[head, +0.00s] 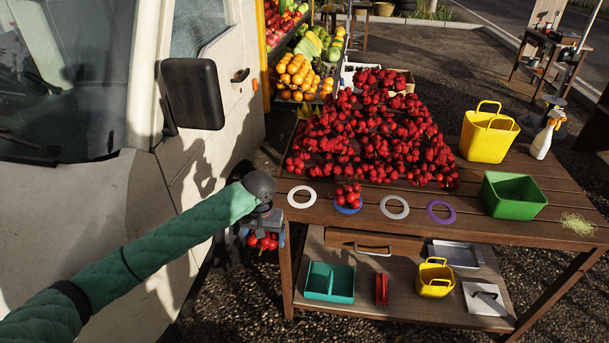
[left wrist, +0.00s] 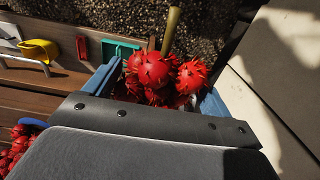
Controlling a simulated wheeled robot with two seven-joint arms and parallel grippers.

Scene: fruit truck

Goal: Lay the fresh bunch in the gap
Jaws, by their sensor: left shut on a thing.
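My left gripper (head: 264,232) hangs just beyond the left end of the wooden table, close to the truck. It is shut on a bunch of spiky red fruit (head: 262,241). In the left wrist view the bunch (left wrist: 160,75) sits between the two blue fingers, with a thick greenish stem pointing up. A big heap of similar red bunches (head: 370,135) covers the back of the table. No clear gap in the heap can be made out. Another small red bunch (head: 348,194) rests on a blue ring (head: 348,206) at the front. My right gripper is not in view.
On the table (head: 330,218) lie a white ring (head: 301,197), a grey ring (head: 394,207) and a purple ring (head: 441,212). A green bin (head: 513,196), yellow basket (head: 487,135) and spray bottle (head: 543,139) stand right. The truck (head: 190,160) is close on the left.

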